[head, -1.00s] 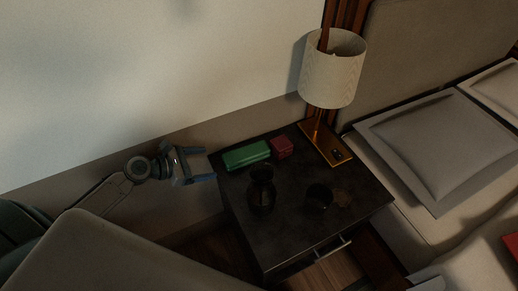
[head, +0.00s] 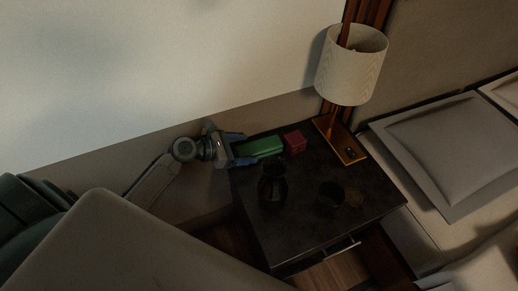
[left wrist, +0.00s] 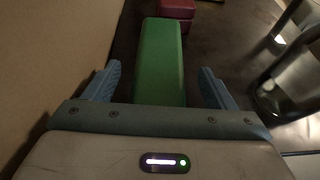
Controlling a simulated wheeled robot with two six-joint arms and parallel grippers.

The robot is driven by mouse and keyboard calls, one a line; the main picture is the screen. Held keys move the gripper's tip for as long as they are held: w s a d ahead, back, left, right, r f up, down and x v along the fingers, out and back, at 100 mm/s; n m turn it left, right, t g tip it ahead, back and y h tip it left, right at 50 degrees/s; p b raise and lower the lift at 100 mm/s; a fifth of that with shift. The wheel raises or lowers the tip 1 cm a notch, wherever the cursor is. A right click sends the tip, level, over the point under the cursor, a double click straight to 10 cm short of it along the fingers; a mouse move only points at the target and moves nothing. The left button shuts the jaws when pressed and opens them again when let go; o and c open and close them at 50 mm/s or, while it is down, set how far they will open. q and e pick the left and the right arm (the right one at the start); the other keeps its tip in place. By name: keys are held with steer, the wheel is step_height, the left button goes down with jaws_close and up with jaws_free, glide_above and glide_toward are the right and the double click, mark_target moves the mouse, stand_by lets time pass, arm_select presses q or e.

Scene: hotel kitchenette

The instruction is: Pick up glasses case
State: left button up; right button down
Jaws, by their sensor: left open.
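The green glasses case (head: 263,147) lies on the dark nightstand (head: 310,221), near its back left edge by the wall. My left gripper (head: 243,149) is open at the left end of the case. In the left wrist view the green case (left wrist: 161,60) runs lengthwise away from me. The near end of the case sits between the two blue fingers of my gripper (left wrist: 160,85), with a gap on each side. My right gripper is not in view.
A small dark red box (head: 295,141) stands just beyond the case. A dark glass carafe (head: 272,187) stands in front of the case, and a dark cup (head: 331,194) is to its right. A lamp (head: 350,65) stands at the back right. The wall is close behind.

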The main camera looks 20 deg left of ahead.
mark_target(259, 149)
arm_select(q)
steer(key=shift+x, duration=1.4)
steer(key=shift+c, duration=0.2)
steer(key=c, duration=1.1)
steer(key=shift+o, duration=0.2)
